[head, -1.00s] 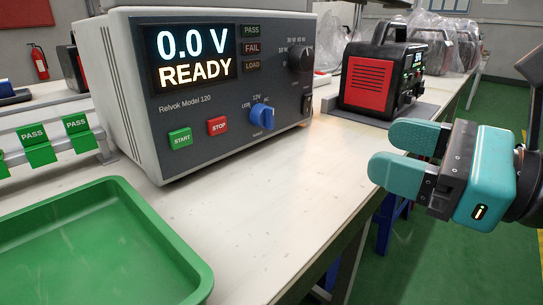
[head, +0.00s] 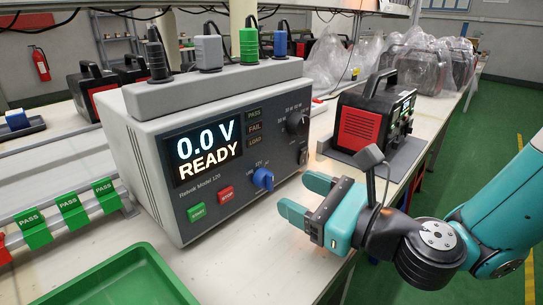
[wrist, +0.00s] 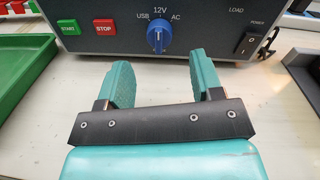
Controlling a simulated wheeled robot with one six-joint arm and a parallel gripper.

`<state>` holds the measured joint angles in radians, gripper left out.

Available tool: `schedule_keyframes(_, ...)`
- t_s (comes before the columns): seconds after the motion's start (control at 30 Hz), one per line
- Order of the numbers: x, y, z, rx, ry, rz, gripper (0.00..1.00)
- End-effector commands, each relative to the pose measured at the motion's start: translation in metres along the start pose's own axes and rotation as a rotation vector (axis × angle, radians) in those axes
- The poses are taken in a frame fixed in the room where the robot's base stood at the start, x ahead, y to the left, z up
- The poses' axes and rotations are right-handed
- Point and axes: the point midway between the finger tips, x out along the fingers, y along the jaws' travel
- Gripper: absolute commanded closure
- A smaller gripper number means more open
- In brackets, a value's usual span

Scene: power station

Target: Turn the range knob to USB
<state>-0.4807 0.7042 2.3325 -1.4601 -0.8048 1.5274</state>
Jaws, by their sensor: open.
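The blue range knob (head: 263,179) sits on the front panel of the grey Relvok Model 120 tester (head: 217,150). In the wrist view the knob (wrist: 159,38) has USB at its left, 12V above and AC at its right. Its white mark looks upright, toward 12V. My gripper (head: 305,197) is open and empty, to the right of the knob and apart from it in the head view. In the wrist view the teal fingers of my gripper (wrist: 162,70) point at the panel, with the knob just beyond the gap between them.
The green START button (wrist: 68,29) and red STOP button (wrist: 105,28) lie left of the knob, and a black power switch (wrist: 250,41) lies right. A green tray (head: 135,280) is at the front left. A red and black unit (head: 372,117) stands behind my gripper.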

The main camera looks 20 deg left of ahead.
Motion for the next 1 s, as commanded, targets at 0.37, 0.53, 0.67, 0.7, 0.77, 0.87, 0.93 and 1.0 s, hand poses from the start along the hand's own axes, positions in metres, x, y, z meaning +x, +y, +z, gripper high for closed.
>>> schedule_keyframes(0.37,0.052,0.001,0.002,-0.003,-0.002,0.004,0.4)
schedule_keyframes(0.53,0.061,0.001,0.0,0.0,-0.001,0.001,0.4)
schedule_keyframes(0.67,0.062,0.001,0.0,0.001,-0.001,0.0,0.4)
schedule_keyframes(0.7,0.062,0.001,-0.001,0.001,-0.001,0.0,0.4)
schedule_keyframes(0.77,0.062,0.001,0.0,0.001,-0.001,0.0,0.4)
schedule_keyframes(0.87,0.062,0.001,0.0,0.001,-0.001,0.0,0.56)
schedule_keyframes(0.93,0.062,0.001,0.0,0.001,-0.001,0.0,0.72)
schedule_keyframes(1.0,0.062,0.0,0.0,0.001,-0.001,0.0,0.88)
